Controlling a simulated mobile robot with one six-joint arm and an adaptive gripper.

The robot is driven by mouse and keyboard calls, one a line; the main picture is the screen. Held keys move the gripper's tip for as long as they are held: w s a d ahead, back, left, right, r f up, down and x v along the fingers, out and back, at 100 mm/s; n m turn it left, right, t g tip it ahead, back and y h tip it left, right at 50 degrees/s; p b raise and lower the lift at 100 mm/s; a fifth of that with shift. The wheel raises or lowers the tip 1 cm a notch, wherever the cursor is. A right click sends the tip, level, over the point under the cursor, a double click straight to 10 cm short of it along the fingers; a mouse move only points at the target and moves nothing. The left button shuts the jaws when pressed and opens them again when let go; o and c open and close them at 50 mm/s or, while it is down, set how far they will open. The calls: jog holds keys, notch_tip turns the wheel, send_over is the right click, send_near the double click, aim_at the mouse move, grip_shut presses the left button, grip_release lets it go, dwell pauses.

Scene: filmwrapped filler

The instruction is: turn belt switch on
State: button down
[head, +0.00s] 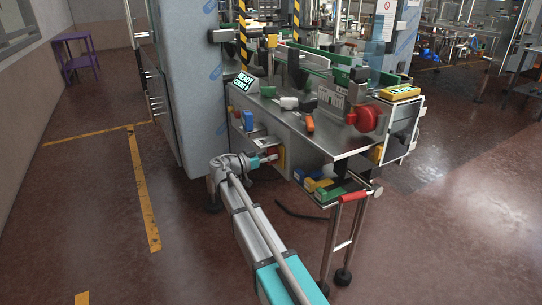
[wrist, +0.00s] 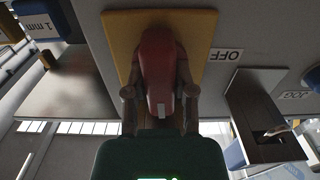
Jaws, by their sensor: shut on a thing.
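The belt switch is a red handle (wrist: 158,65) on a yellow plate (wrist: 200,32), fixed to the grey side panel of the machine. The wrist view shows an upside-down OFF label (wrist: 223,55) just right of the plate. The handle lies nearly upright in that view. My gripper (wrist: 160,95) is shut on the red handle, one finger at each side. In the head view my gripper (head: 264,160) reaches the red and yellow switch (head: 280,156) on the panel below the steel tabletop. No ON label is readable.
A display (head: 244,81) reading READY stands at the table's left corner. A low shelf with coloured blocks and a red-handled item (head: 353,196) stands right of my arm. Open floor lies left.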

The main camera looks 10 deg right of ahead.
jog(key=shift+f+m, duration=0.1)
jog(key=shift+m, duration=0.2)
jog(key=shift+c, duration=2.2)
grip_release()
jog(key=shift+a, duration=0.1)
jog(key=v, duration=1.2)
